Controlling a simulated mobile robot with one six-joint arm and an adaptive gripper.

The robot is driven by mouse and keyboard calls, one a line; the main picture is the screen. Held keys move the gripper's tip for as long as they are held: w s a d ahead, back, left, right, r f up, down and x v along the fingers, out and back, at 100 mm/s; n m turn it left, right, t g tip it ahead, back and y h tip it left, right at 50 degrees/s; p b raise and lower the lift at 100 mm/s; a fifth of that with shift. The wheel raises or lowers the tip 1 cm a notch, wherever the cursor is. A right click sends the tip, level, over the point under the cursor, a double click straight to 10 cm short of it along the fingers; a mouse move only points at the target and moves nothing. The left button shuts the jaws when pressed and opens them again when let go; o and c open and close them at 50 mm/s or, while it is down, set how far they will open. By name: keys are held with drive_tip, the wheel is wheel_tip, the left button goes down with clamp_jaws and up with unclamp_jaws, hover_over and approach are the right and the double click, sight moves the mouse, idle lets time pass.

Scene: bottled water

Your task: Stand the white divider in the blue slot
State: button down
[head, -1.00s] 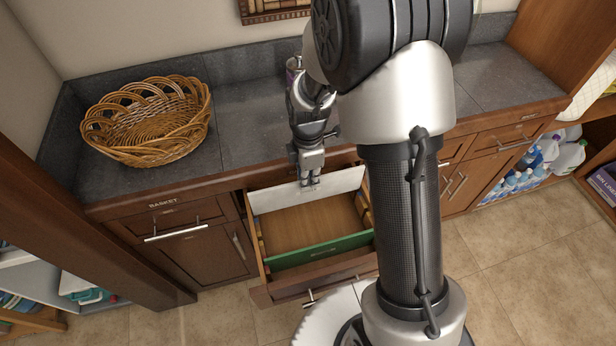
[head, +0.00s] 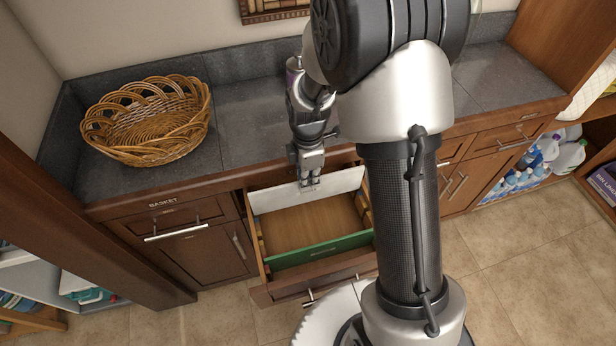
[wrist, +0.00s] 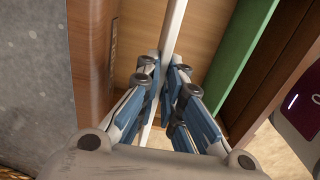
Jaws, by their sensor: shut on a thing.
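The white divider (head: 340,184) stands on edge across the back of the open drawer. My gripper (head: 309,186) points down at its upper edge, near the middle of its length. In the wrist view the white divider (wrist: 173,28) is a thin pale strip running between the blue-padded fingers of my gripper (wrist: 168,88), which is shut on it. The blue slot cannot be made out in either view. The divider's lower edge is hard to see.
The open drawer (head: 262,247) has a bare wooden floor and a green divider (head: 322,250) near its front. The counter (head: 245,115) is behind it, with a wicker basket (head: 147,125) at left. Bottles (head: 525,178) stand on a shelf at right.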

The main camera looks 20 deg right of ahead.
sight(308, 201)
drive_tip(key=shift+f+b, duration=2.35)
drive_tip(key=shift+f, duration=1.15)
drive_tip(key=shift+f, duration=1.1)
drive_tip(key=c, duration=1.7)
unclamp_jaws()
drive_tip(key=shift+o, duration=0.2)
wheel_tip(308, 201, up, 11)
drive_tip(key=shift+r, duration=0.5)
